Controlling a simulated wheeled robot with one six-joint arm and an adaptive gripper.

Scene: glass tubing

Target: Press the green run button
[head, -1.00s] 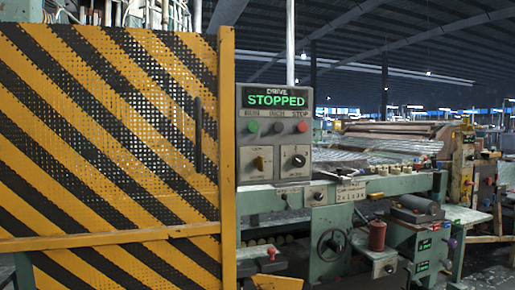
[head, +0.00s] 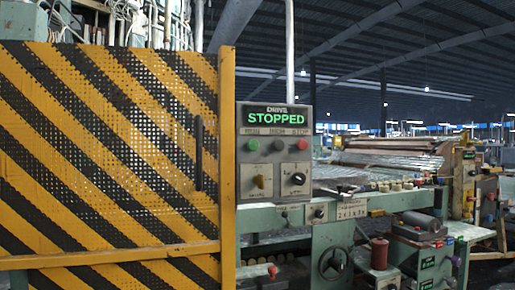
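The green run button (head: 252,144) is at the left of a row of three on the grey control panel (head: 275,165). A dark button (head: 279,144) is in the middle and a red stop button (head: 302,143) is at the right. Two rotary switches, a yellow one (head: 260,182) and a black one (head: 298,179), sit below the buttons. My gripper is not in view.
A yellow and black striped mesh guard door (head: 100,150) with a dark handle (head: 199,152) fills the left, its yellow post beside the panel. A green machine frame with a handwheel (head: 333,264) and a red spool (head: 379,253) stands to the right and below.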

